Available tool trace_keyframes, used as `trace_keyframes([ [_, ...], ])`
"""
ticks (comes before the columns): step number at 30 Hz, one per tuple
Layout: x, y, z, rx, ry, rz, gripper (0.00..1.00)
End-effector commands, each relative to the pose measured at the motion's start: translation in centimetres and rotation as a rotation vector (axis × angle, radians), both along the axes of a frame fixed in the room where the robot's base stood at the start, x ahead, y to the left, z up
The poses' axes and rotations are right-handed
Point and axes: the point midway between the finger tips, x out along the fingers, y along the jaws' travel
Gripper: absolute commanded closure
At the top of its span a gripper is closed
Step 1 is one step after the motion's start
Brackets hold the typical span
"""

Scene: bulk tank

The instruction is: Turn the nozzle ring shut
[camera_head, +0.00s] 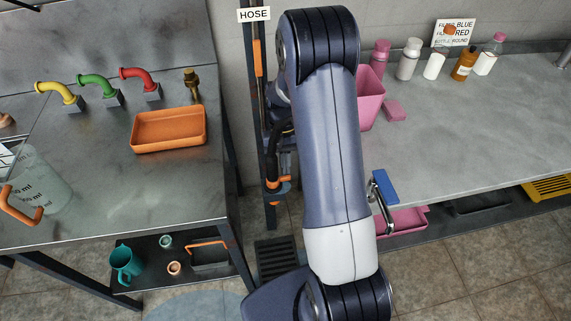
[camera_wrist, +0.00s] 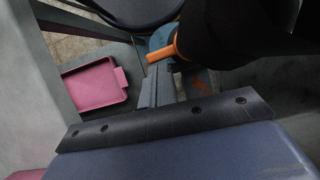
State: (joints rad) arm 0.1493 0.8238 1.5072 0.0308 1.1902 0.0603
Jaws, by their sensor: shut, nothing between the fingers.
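A dark hose hangs on the post under the HOSE sign. Its nozzle end, with an orange part (camera_head: 272,184) and a blue piece (camera_head: 284,187), shows just left of my arm in the head view. In the wrist view an orange part (camera_wrist: 161,53) sticks out beside a dark, rounded body, with blue behind it. I cannot tell which part is the ring or how it is turned. My gripper (camera_wrist: 158,72) is shut and empty, its fingertips close below the orange part; I cannot tell whether they touch.
A steel table with an orange tray (camera_head: 168,131) and coloured taps stands at left. A grey counter (camera_head: 470,130) with bottles and a pink bin (camera_head: 370,97) stands at right. A pink tray (camera_head: 404,221) sits below it and also appears in the wrist view (camera_wrist: 95,88).

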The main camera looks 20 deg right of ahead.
Motion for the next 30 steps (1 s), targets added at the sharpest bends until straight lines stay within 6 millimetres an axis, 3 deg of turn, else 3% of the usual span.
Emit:
trace_keyframes([
  [23, 0.0, 0.04, 0.0, 0.0, 0.0, 0.0, 1.0],
  [30, -0.05, 0.86, 0.01, 0.0, 0.0, 0.001, 1.0],
])
